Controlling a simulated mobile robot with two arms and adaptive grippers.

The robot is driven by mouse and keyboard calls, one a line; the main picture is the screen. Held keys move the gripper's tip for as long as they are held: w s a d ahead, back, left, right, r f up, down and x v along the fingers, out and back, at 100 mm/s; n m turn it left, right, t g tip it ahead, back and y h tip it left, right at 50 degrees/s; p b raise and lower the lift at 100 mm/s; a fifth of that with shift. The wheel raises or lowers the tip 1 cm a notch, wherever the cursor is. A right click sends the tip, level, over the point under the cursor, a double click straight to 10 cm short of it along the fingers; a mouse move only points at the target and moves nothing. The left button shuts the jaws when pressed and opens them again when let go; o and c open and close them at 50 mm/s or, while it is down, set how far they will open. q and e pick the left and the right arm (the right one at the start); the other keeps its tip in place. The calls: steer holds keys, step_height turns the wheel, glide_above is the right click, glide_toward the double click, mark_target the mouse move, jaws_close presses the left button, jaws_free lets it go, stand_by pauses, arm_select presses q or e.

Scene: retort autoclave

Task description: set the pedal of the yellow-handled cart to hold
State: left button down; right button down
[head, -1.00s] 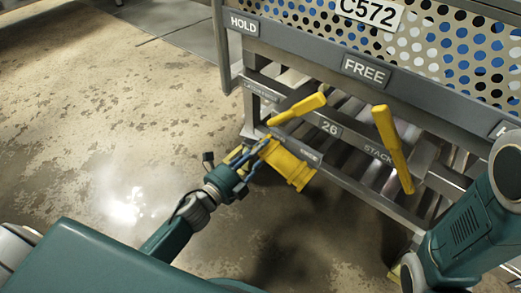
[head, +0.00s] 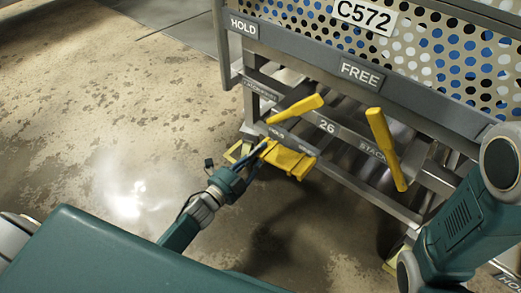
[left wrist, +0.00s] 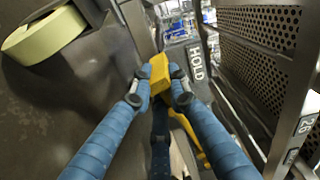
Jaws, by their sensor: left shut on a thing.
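The cart (head: 300,47) is a grey metal frame with a perforated front panel and the sign C572. Two yellow handles (head: 296,108) (head: 386,148) stick out from its lower front. The yellow pedal (head: 290,162) sits low on this side, below the left handle and nearer the HOLD label (head: 244,27) than the FREE label (head: 361,74). My left gripper (head: 262,150) is at the pedal's left end. In the left wrist view its blue fingers are shut on a yellow block (left wrist: 158,73), which looks like part of the pedal. My right gripper is out of view.
The cart's grey rails, one marked 26 (head: 327,126), are close above the pedal. My right arm shows at the right edge in front of the cart. The worn concrete floor (head: 100,120) is open to the left.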

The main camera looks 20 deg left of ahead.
arm_select(q)
steer(key=c, duration=1.7)
jaws_free()
steer(key=shift+f, duration=0.1)
steer(key=shift+o, duration=0.2)
steer(key=v, duration=1.2)
